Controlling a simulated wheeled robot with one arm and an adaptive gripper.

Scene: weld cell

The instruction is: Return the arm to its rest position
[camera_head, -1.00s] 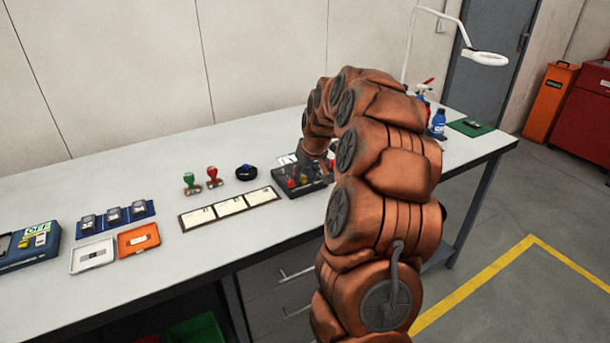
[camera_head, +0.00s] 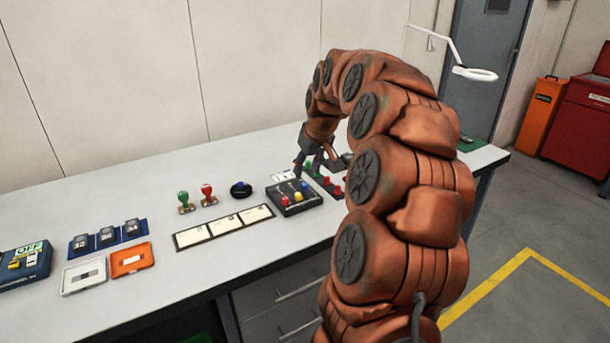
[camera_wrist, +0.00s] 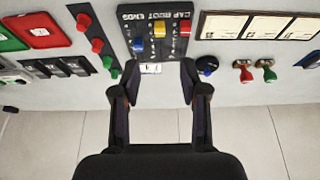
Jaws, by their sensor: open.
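My orange-brown arm arches over the workbench (camera_head: 130,225) in the head view, and part of the bench behind it is hidden. My gripper (camera_head: 312,172) points down above the bench, beside a black box with coloured knobs (camera_head: 294,202). In the wrist view my gripper (camera_wrist: 158,75) has its two fingers well apart with nothing between them. The black box (camera_wrist: 150,47) lies just beyond the fingertips there, with blue, yellow and red knobs.
A green stamp (camera_head: 183,201) and a red stamp (camera_head: 207,195) stand left of the box, near a row of framed cards (camera_head: 224,227). A white lamp (camera_head: 474,73) rises behind my arm. An orange bin (camera_head: 541,112) stands at the right.

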